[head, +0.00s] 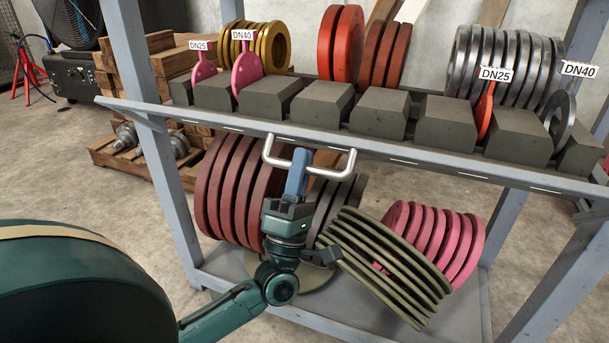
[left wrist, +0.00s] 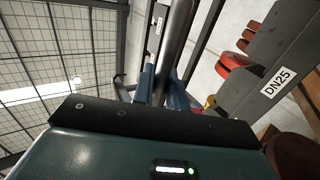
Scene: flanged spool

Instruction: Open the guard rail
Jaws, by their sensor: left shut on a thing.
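The guard rail (head: 400,163) is a long grey bar along the front of the upper shelf, below a row of grey blocks. A pale metal U-shaped handle (head: 329,174) hangs from its front. My left gripper (head: 299,165) comes up from below, its blue fingers shut on the left part of the handle's bar and hiding some of it. In the left wrist view the metal handle bar (left wrist: 178,38) runs up between the blue fingers (left wrist: 160,85). My right gripper is in neither view.
Several colored discs (head: 341,45) stand on the upper shelf behind the grey blocks (head: 445,122). Below, maroon discs (head: 235,185), tilted olive discs (head: 385,265) and pink discs (head: 450,240) crowd around my left wrist. Shelf posts (head: 165,150) stand at both sides. Open floor lies to the left.

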